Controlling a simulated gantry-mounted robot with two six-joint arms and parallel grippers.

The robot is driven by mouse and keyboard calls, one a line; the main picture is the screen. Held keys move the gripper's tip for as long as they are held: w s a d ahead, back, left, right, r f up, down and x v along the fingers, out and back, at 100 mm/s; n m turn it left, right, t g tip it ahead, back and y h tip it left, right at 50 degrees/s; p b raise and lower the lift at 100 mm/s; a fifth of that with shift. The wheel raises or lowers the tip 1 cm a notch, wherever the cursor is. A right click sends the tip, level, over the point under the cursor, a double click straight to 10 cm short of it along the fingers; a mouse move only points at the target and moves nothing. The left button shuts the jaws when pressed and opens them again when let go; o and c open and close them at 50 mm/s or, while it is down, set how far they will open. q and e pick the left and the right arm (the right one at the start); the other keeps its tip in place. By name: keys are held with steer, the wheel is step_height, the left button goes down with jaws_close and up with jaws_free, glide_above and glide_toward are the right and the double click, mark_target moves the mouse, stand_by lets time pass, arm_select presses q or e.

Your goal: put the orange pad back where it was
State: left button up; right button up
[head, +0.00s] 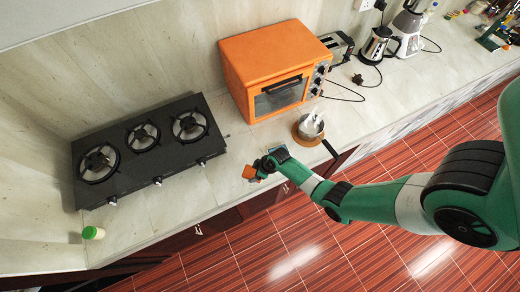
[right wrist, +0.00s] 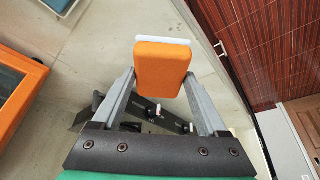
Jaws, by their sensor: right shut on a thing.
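The orange pad (right wrist: 161,68) is held between the two fingers of my right gripper (right wrist: 160,82) in the right wrist view. A thin white layer shows along its far edge. In the head view, the pad (head: 249,172) shows small at the tip of my right gripper (head: 257,170), over the counter near its front edge, between the stove and the pan. I cannot tell how high it is above the counter. My left gripper is not in view.
A black three-burner stove (head: 150,147) lies to the left. An orange toaster oven (head: 275,68) stands behind. A metal pan (head: 311,126) sits on a round wooden board, its dark handle towards the front edge. A green-and-white bottle (head: 93,233) is at the front left corner.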

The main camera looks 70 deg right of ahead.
steer(key=d+f+b, duration=0.2)
steer(key=d, duration=0.1)
steer(key=d+f+b, duration=0.3)
steer(key=w+d+f+b, duration=0.1)
steer(key=d+f+b, duration=0.1)
steer(key=shift+w+d+f, duration=0.1)
steer(key=shift+d+f, duration=0.15)
steer(key=shift+d, duration=0.3)
steer(key=f+b, duration=0.4)
steer(key=shift+w+d+f+b, duration=0.1)
steer(key=shift+d+b, duration=0.3)
steer(key=shift+r, duration=0.2)
steer(key=shift+f, duration=0.15)
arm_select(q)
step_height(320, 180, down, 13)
arm_select(e)
steer(key=o, duration=1.2)
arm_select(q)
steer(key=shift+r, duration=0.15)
arm_select(e)
steer(key=shift+o, duration=0.2)
